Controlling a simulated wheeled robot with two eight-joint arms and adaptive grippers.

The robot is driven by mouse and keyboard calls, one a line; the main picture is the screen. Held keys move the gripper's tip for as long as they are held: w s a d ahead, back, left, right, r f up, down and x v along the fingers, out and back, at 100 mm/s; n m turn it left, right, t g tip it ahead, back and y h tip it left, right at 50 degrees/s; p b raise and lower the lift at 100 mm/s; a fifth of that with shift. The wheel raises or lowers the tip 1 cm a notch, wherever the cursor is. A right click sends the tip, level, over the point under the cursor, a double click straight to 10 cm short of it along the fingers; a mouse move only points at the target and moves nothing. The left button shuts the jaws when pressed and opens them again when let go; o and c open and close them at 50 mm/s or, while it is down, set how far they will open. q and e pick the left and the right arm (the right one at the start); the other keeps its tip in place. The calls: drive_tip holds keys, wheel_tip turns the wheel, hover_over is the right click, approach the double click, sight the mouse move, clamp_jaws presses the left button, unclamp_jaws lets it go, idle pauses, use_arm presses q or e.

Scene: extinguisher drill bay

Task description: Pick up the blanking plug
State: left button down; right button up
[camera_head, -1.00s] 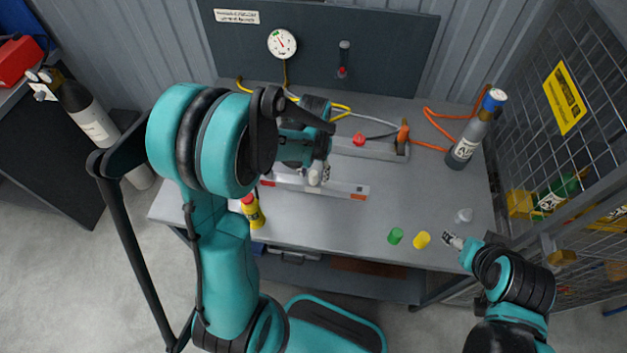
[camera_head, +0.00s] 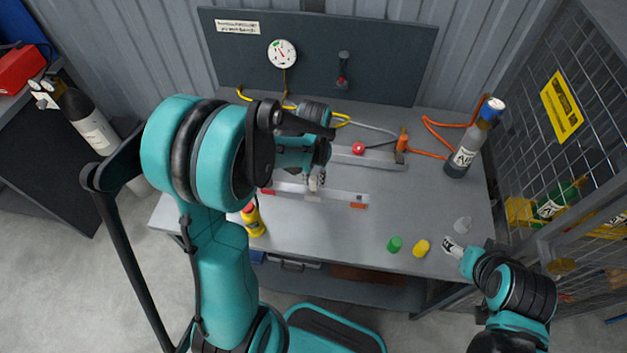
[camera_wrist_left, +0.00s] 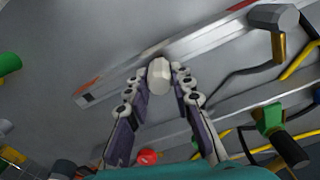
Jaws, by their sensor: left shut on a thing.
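A pale grey, faceted plug, which I take for the blanking plug (camera_wrist_left: 158,75), sits between the fingertips of my left gripper (camera_wrist_left: 158,82) in the left wrist view. The fingers are shut on it from both sides. In the head view my left gripper (camera_head: 315,182) is over the pale rail (camera_head: 335,195) in the middle of the bench, and its arm hides part of the scene. The plug is small and hard to make out there. My right gripper (camera_head: 452,245) is at the bench's right front, close to a grey cap; its fingers are too small to judge.
A green cap (camera_head: 395,244), a yellow cap (camera_head: 421,248) and a grey cap (camera_head: 462,224) stand at the right front. A grey cylinder (camera_head: 463,160) stands near the mesh cage (camera_head: 545,130). Hoses run along the back.

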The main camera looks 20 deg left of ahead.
use_arm(q)
drive_tip(key=r, duration=0.1)
drive_tip(key=r+p, duration=0.1)
drive_tip(key=r, duration=0.1)
drive_tip(key=shift+s+a+r, duration=0.1)
drive_tip(key=shift+s, duration=0.3)
drive_tip(key=s+a+r+p, duration=0.2)
drive_tip(key=s+r, duration=0.4)
drive_tip(key=s, duration=0.4)
drive_tip(key=shift+s+a+p, duration=0.15)
drive_tip(key=shift+s+p, duration=0.2)
drive_tip(key=shift+p, duration=0.4)
use_arm(e)
wheel_tip(320, 180, up, 5)
drive_tip(key=shift+f, duration=0.1)
use_arm(q)
drive_tip(key=shift+r, duration=0.1)
drive_tip(key=shift+w, duration=0.1)
